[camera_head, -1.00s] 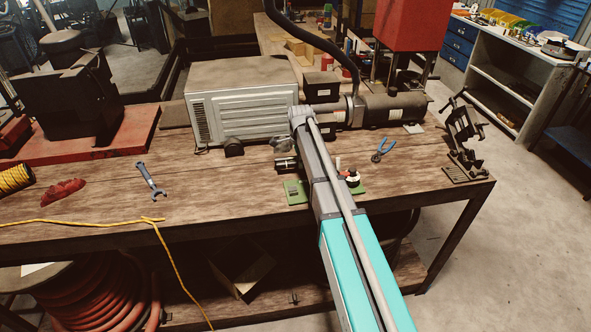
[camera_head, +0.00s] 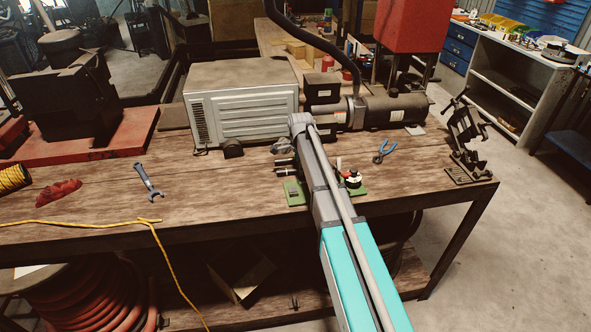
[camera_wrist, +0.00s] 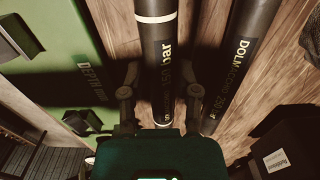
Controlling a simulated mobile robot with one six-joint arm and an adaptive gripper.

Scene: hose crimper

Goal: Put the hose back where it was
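In the wrist view a dark hose (camera_wrist: 158,45) with "bar" lettering and a pale band runs from the top edge down between the fingers of my gripper (camera_wrist: 161,95). The fingers stand on either side of it with visible gaps, so they look open. A second dark hose (camera_wrist: 241,60), also lettered, lies to the right, outside the fingers. A green plate (camera_wrist: 62,62) marked "DEPTH" is on the left. In the head view the green plate (camera_head: 293,193) lies on the bench partly behind my arm, which hides most of my gripper and the hoses.
The wooden bench (camera_head: 215,185) also bears a grey metal-cased machine (camera_head: 240,108), a wrench (camera_head: 149,181), blue pliers (camera_head: 384,152) and a black stand (camera_head: 465,143). A yellow cord (camera_head: 75,222) crosses the front edge. Bare wood shows left of my arm.

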